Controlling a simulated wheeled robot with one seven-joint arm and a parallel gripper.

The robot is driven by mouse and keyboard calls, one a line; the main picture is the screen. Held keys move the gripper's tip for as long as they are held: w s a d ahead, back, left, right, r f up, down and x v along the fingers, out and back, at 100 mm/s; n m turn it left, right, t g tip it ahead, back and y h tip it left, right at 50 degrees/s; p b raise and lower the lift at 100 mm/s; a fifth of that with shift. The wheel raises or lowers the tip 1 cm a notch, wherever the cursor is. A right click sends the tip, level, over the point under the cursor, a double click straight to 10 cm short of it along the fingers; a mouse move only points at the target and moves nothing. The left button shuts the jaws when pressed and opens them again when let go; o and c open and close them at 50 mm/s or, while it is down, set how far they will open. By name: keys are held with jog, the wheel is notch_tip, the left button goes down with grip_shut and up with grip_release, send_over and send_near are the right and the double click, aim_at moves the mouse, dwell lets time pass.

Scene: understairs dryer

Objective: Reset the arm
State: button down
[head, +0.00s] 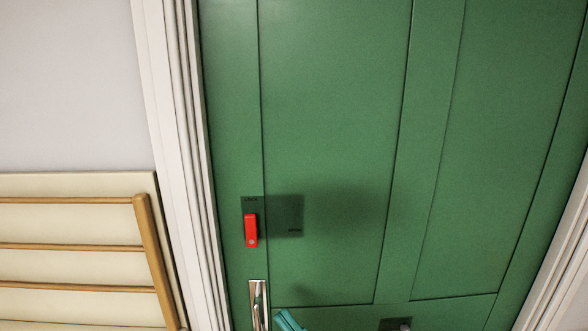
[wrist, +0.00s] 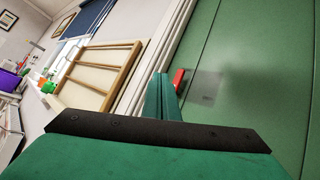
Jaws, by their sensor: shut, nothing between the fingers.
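My gripper (wrist: 162,92) shows in the wrist view as teal fingers shut together with nothing between them. Part of it also shows at the bottom edge of the head view (head: 288,321), just right of a silver door handle (head: 259,300). Most of my arm is out of the head view. A green panelled door (head: 335,110) fills most of the head view and looks closed. A red latch (head: 251,229) sits on a dark plate above the handle; in the wrist view the red latch (wrist: 179,79) appears just right of the fingertips.
A white door frame (head: 172,120) runs down the door's left side. A cream panel with wooden rails (head: 80,245) stands left of it. A purple box (wrist: 9,80) and small items lie far left in the wrist view.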

jog(key=s+f+n+h, duration=1)
jog(key=s+f, duration=0.3)
jog(key=f, duration=0.3)
jog(key=s+f+n+h, duration=1)
jog(key=s+f, duration=0.4)
jog(key=f, duration=0.3)
jog(key=shift+s+d+n, duration=0.15)
jog(key=shift+n, duration=0.55)
